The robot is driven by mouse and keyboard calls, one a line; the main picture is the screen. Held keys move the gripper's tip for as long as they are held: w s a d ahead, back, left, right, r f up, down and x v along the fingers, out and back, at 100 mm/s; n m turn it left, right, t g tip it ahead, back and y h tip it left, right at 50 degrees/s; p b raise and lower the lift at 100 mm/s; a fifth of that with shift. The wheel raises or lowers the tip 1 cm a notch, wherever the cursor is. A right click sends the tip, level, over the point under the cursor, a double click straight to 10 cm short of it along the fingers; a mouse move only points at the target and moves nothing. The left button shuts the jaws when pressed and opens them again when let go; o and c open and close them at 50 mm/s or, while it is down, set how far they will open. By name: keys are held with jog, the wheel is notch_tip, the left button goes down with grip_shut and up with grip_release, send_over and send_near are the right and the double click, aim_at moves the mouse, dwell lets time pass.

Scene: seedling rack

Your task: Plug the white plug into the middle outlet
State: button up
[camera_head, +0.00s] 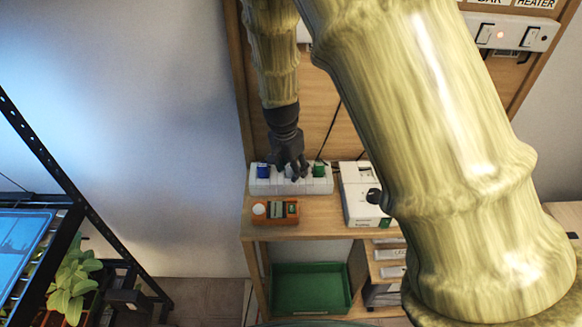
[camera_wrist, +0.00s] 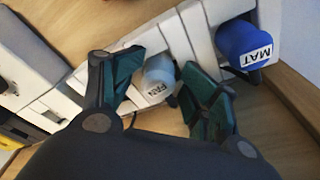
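The white plug (camera_wrist: 158,72), labelled FAN, stands at the middle of the white power strip (camera_wrist: 178,42) in the wrist view. In the head view the strip (camera_head: 308,187) lies on the wooden shelf, and my gripper mostly hides the white plug. My gripper (camera_wrist: 160,80) points down at the plug, with one finger on each side and a visible gap between finger and plug. It also shows over the middle of the strip in the head view (camera_head: 290,172). I cannot tell whether the plug is fully seated in the outlet.
A blue plug (camera_wrist: 243,47) labelled MAT and a green plug (camera_head: 319,170) sit at the strip's two ends. A white box (camera_head: 361,210) stands to the right. A green crate (camera_head: 310,288) is below.

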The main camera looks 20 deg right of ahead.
jog(key=shift+s+a+r, duration=0.1)
jog(key=shift+a+r, duration=0.05)
jog(key=shift+r, duration=1.1)
jog(key=shift+s+a+r, duration=0.1)
jog(key=shift+a+r, duration=0.05)
jog(key=shift+r, duration=1.05)
jog(key=shift+s+a+r, duration=0.1)
jog(key=shift+a+r, duration=0.05)
jog(key=shift+r, duration=1.1)
jog(key=shift+a+f, duration=0.1)
